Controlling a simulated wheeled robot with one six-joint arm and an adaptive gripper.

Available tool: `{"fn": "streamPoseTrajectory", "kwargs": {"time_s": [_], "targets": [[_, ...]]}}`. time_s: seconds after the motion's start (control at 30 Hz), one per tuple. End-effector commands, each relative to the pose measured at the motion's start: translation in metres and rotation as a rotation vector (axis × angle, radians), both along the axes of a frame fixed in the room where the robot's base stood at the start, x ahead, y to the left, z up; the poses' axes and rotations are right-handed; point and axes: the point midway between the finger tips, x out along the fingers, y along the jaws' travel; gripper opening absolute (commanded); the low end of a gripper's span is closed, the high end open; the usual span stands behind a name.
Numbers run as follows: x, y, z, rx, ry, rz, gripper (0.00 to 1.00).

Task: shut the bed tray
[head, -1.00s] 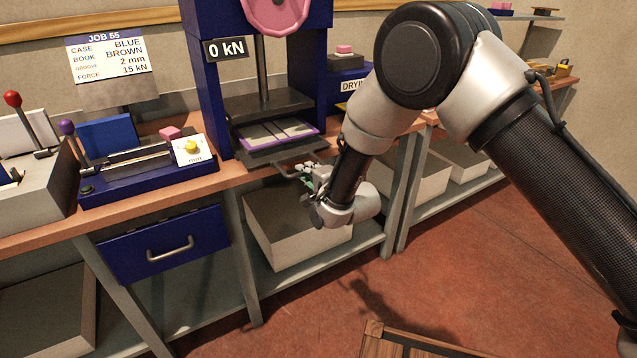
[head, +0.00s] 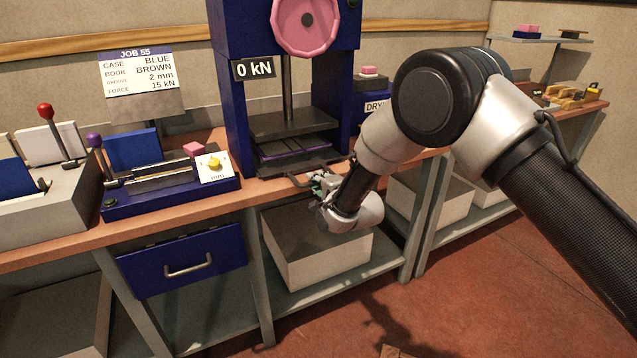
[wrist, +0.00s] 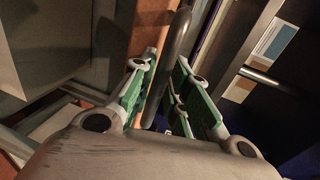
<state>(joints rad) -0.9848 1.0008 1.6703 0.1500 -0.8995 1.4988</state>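The bed tray (head: 292,167) is a dark plate low in the blue press (head: 232,115), and its front edge shows at the press opening. Flat dark pieces with a purple edge (head: 290,148) lie on it, mostly inside the press. The tray's grey bar handle (head: 297,182) sticks out at the front. My gripper (head: 318,182) is at the handle's right part. Contact of each pad is partly hidden.
The bench edge (head: 200,203) runs just below the tray. A white box (head: 320,262) stands on the shelf under my gripper. A blue drawer (head: 185,262) and a blue device with a yellow knob (head: 214,164) are to the left.

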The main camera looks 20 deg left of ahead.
Motion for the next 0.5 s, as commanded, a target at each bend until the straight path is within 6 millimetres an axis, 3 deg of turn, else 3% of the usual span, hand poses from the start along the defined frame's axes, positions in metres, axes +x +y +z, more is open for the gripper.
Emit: {"fn": "streamPoseTrajectory", "kwargs": {"time_s": [0.37,0.5], "targets": [[-0.001,-0.002,-0.001,-0.002,0.001,-0.001,0.34],[-0.009,-0.011,0.002,-0.002,0.001,-0.001,0.34]]}}
